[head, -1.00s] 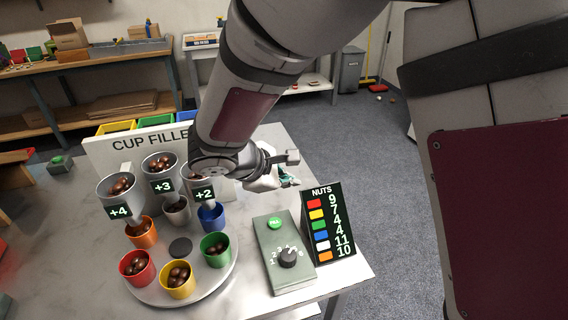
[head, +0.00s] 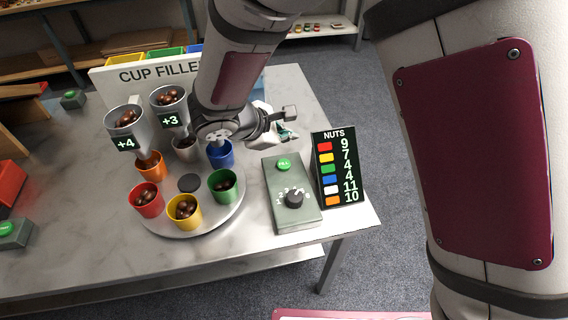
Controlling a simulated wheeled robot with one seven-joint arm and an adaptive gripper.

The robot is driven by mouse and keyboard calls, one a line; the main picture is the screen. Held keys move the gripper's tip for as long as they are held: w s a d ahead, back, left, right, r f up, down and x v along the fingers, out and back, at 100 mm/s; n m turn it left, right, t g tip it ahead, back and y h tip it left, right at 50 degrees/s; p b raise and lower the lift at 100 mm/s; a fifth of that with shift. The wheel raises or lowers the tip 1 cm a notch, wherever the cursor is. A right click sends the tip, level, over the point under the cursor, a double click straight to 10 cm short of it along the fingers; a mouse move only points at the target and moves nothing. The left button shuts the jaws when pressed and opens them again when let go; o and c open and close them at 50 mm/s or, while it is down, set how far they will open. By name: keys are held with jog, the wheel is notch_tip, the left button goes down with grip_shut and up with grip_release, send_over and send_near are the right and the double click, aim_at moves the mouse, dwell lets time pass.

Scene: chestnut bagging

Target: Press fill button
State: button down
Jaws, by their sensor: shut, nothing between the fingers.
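The green fill button (head: 284,165) sits at the back of a grey-green control box (head: 292,216) on the table's right side. A black dial (head: 294,198) with numbers around it is on the same box. My gripper (head: 290,124) is shut and empty, just behind the box and above the table, apart from the button. Several coloured cups stand on a round turntable (head: 238,205), including a green cup (head: 223,187), a yellow cup (head: 185,213) and a red cup (head: 146,200). Those three hold brown nuts. My arm hides the third hopper.
A black nuts sign (head: 341,168) stands right of the box, listing 9, 7, 4, 4, 11, 10. Two hoppers with nuts, +4 (head: 127,124) and +3 (head: 169,104), stand left of my arm. Another green button (head: 6,229) is at the far left. The table's front is clear.

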jog(key=b, duration=0.3)
send_over(286, 165)
notch_tip(286, 165, down, 5)
jog(key=shift+f+b, duration=0.75)
jog(key=shift+f, duration=0.1)
jog(key=shift+f, duration=0.1)
dwell(0.6)
jog(key=shift+f+b, duration=0.35)
jog(key=shift+b, duration=0.2)
jog(key=shift+f+b, duration=0.35)
jog(key=shift+b, duration=0.05)
dwell(0.6)
jog(key=shift+r+p, duration=0.45)
jog(key=shift+r, duration=0.35)
jog(key=shift+r, duration=0.1)
